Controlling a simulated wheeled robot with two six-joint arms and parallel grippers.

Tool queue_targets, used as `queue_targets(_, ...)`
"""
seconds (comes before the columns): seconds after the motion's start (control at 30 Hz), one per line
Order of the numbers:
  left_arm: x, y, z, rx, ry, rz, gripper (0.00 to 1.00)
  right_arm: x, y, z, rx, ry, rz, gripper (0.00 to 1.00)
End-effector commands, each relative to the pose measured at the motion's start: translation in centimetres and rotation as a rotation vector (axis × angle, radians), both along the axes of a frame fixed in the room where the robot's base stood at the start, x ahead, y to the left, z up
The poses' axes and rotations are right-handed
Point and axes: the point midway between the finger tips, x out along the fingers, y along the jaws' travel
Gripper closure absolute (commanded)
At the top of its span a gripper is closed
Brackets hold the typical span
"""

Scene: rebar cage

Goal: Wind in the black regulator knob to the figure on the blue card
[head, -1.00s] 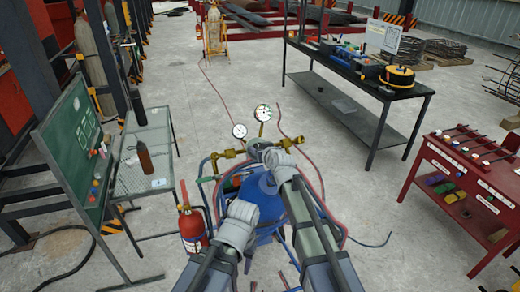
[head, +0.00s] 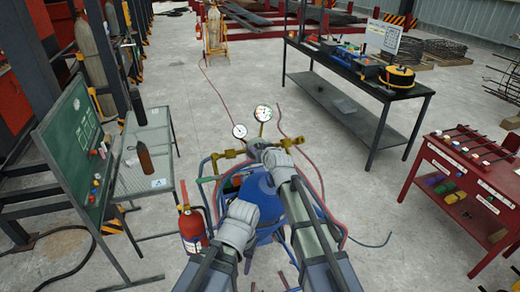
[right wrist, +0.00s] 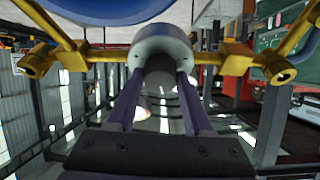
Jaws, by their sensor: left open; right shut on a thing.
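The brass regulator (head: 232,154) stands at the middle of the head view with two round white gauges, one low (head: 239,131) and one high (head: 263,113). My right gripper (head: 262,147) reaches it from the front. In the right wrist view, its two fingers (right wrist: 157,95) are shut on the round knob (right wrist: 162,45), which looks grey there, between brass fittings. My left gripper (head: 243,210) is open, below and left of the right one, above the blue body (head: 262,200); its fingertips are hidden. A small pale-blue card (head: 158,183) lies on the grey bench; its figure is too small to read.
A red fire extinguisher (head: 192,228) stands close left of my left arm. The green board (head: 72,140) and grey bench (head: 140,182) are at the left. A dark workbench (head: 345,75) and red rack (head: 470,180) are at the right. Hoses (head: 375,243) run over the floor.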

Motion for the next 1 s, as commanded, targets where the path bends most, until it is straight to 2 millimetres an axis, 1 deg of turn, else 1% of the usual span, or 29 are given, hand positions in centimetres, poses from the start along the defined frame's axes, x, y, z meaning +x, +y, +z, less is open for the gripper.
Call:
queue_targets(0.13,0.0,0.0,0.0,0.0,0.0,0.0,0.5,0.0,0.0,0.0,0.0,0.0,0.0,1.0)
queue_targets(0.17,0.0,0.0,0.0,0.0,0.0,0.0,0.5,0.0,0.0,0.0,0.0,0.0,0.0,0.46)
queue_targets(0.4,0.0,0.0,0.0,0.0,0.0,0.0,0.5,0.0,0.0,0.0,0.0,0.0,0.0,0.19)
queue_targets(0.67,0.0,0.0,0.0,0.0,0.0,0.0,0.5,0.0,0.0,0.0,0.0,0.0,0.0,0.19)
queue_targets(0.77,0.0,0.0,0.2,0.0,0.0,0.0,0.5,-0.4,-0.1,0.2,0.0,0.0,0.0,0.19)
queue_targets(0.87,0.0,0.0,0.6,0.0,0.0,0.001,0.5,-1.1,-0.3,0.6,0.0,0.0,0.0,0.19)
queue_targets(1.0,0.0,0.0,1.4,0.0,0.0,0.002,0.5,-2.9,-0.9,1.4,0.0,0.0,0.0,0.19)
